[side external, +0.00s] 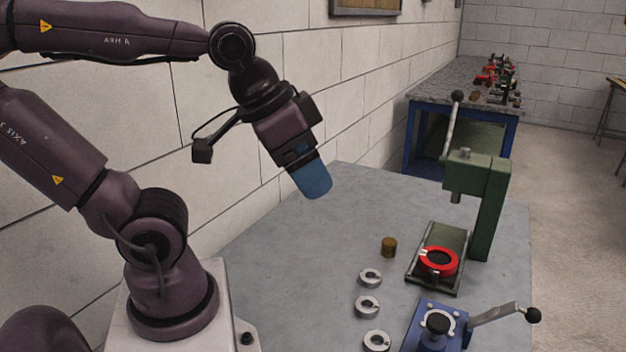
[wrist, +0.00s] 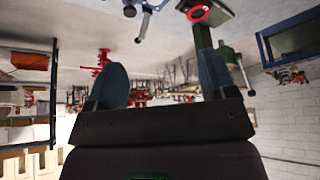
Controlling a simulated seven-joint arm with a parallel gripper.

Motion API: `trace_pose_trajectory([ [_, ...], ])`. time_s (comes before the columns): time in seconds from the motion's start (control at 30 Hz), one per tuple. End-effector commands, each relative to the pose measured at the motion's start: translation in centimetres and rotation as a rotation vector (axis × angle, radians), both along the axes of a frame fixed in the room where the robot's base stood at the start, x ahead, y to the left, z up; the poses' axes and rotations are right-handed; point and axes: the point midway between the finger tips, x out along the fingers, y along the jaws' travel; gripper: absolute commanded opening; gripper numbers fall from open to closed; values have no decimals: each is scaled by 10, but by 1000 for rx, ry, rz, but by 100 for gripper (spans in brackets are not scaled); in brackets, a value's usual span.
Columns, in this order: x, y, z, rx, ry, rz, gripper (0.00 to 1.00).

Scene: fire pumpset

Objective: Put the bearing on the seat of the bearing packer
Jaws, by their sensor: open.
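My gripper (side external: 314,180) is raised above the left part of the table, well apart from everything on it. In the wrist view its two blue fingers (wrist: 160,68) are spread with nothing between them. Several silver rings that look like bearings lie flat in a row: a far one (side external: 370,278), a middle one (side external: 367,306) and a near one (side external: 376,341). A blue device (side external: 428,326) with a black knob on a round silver plate and a side lever stands to their right. It looks like the bearing packer; the frame edge cuts it off.
A green press (side external: 490,205) with an upright lever stands behind; a red ring (side external: 438,262) lies on its base. A small brown cylinder (side external: 389,246) stands left of it. The left part of the grey table (side external: 300,240) is clear. A wall runs along the left.

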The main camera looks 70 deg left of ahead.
Motion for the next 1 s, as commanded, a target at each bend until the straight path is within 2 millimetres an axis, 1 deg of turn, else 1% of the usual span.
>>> trace_pose_trajectory([
  [0.43,-1,1,1,-6,-3,14,78],
  [0.5,1,4,-4,-7,20,28,78],
  [0.63,9,11,-24,-1,128,62,78],
  [0.77,27,23,-50,25,266,68,78],
  [0.87,44,32,-73,64,359,-24,78],
  [0.97,61,43,-98,104,438,-176,78],
  [1.0,67,47,-110,117,466,-250,78],
])
